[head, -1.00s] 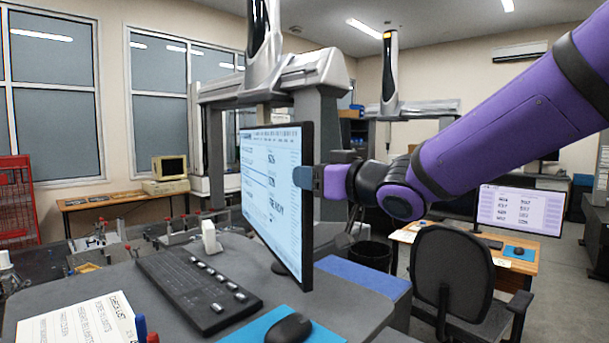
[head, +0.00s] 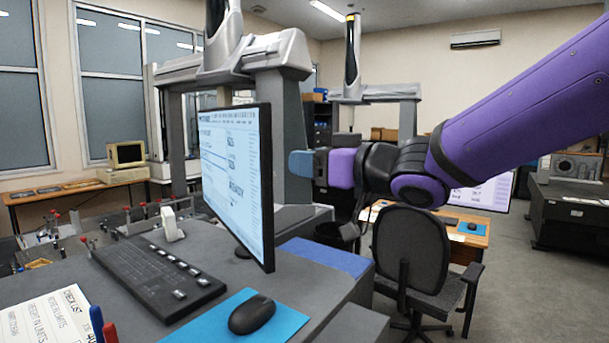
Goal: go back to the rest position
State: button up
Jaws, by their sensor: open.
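My purple arm reaches in from the upper right. My gripper (head: 300,164) is at its end, pointing left, with a blue-grey fingertip part in view. It is beside the right edge of the monitor (head: 237,165), with a narrow gap between them in the picture. Nothing shows held in it. The jaws are seen from the side, so the space between the fingers is hidden.
A desk holds a keyboard (head: 155,278), a mouse (head: 251,314) on a blue mat (head: 205,327), a checklist sheet (head: 50,322) and pens. An office chair (head: 417,250) stands below my arm. Measuring gantries stand behind. Floor at the right is open.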

jog(key=s+d+f+m+h, duration=0.1)
jog(key=d+m+h, duration=0.1)
jog(key=d+h, duration=0.35)
jog(key=s+d+f+m+t+h, duration=0.1)
jog(key=s+d+f+m+h, duration=0.15)
jog(key=d, duration=0.55)
jog(key=s+d+m+h, duration=0.1)
jog(key=d+m+h, duration=0.25)
jog(key=d, duration=0.25)
jog(key=s+d+f+m+g+h, duration=0.1)
jog(key=s+d+f+g, duration=0.2)
jog(key=s, duration=0.5)
jog(key=s+d+f+m+g+h, duration=0.1)
jog(key=s+d+f+g, duration=0.3)
jog(key=s, duration=0.5)
jog(key=shift+s+d+f, duration=0.2)
jog(key=shift+f, duration=0.6)
jog(key=shift+h, duration=0.25)
